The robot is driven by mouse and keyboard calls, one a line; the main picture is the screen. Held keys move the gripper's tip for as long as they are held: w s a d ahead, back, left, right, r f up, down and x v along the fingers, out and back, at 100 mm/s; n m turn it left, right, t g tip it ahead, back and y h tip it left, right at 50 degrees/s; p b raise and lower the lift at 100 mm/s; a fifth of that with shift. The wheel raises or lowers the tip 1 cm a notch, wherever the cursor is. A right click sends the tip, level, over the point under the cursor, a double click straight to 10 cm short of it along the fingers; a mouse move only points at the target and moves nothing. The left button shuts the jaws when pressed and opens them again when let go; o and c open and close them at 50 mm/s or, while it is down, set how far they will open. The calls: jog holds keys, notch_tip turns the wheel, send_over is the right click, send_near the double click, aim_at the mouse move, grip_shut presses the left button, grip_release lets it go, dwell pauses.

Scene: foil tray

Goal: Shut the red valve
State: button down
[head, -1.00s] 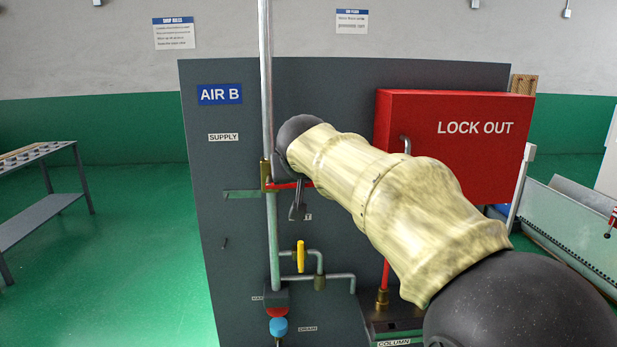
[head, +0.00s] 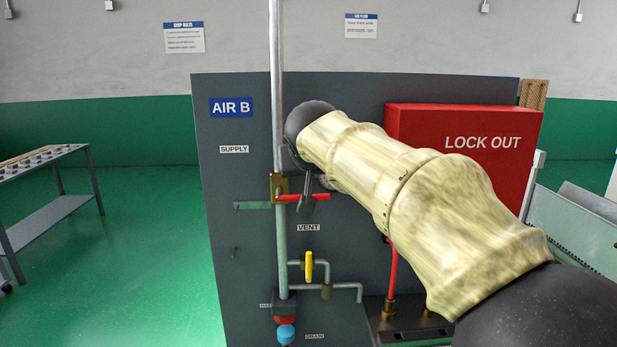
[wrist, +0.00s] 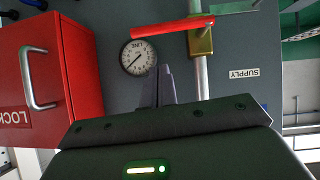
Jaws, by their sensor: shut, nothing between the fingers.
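The red valve has a red lever (head: 318,197) on a brass body (head: 280,187), set on the vertical supply pipe. The lever lies about level, pointing right, across the pipe. In the wrist view the red lever (wrist: 172,28) runs sideways from the brass body (wrist: 201,40), beyond the fingertips. My gripper (head: 306,210) is shut and empty; in the head view its fingers overlap the lever, and I cannot tell whether they touch it. In the wrist view the shut gripper (wrist: 159,70) points toward the panel, with the lever apart from its tips in the picture.
The grey panel (head: 240,250) carries a gauge (wrist: 139,57), a yellow handle (head: 309,266) and a blue knob (head: 286,334). A red lock-out box (head: 480,150) juts out at right behind my arm. A bench (head: 45,205) stands at left, with clear floor before it.

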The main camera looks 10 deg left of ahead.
jog(key=b+v, duration=0.1)
jog(key=v, duration=0.7)
jog(key=shift+d, duration=0.15)
jog(key=shift+s, duration=0.1)
jog(key=d+f+g+h, duration=0.1)
jog(key=d+f, duration=0.3)
jog(key=f, duration=0.4)
jog(key=d+f+g+p, duration=0.15)
jog(key=d+f, duration=0.25)
jog(key=f, duration=0.4)
jog(key=d+f+g+h, duration=0.1)
jog(key=d+f+g, duration=0.1)
jog(key=d+f, duration=0.4)
jog(key=s+d+f+m+g, duration=0.1)
jog(key=s+d+f+g, duration=0.1)
jog(key=s+d+f, duration=0.3)
jog(key=s+d+f+m+g, duration=0.2)
jog(key=s+d+f, duration=0.2)
jog(key=s+f, duration=0.7)
notch_tip(320, 180, down, 3)
jog(key=shift+s+d+r+p, duration=0.25)
jog(key=shift+d+p, duration=0.1)
jog(key=shift+p, duration=0.1)
jog(key=shift+w, duration=0.1)
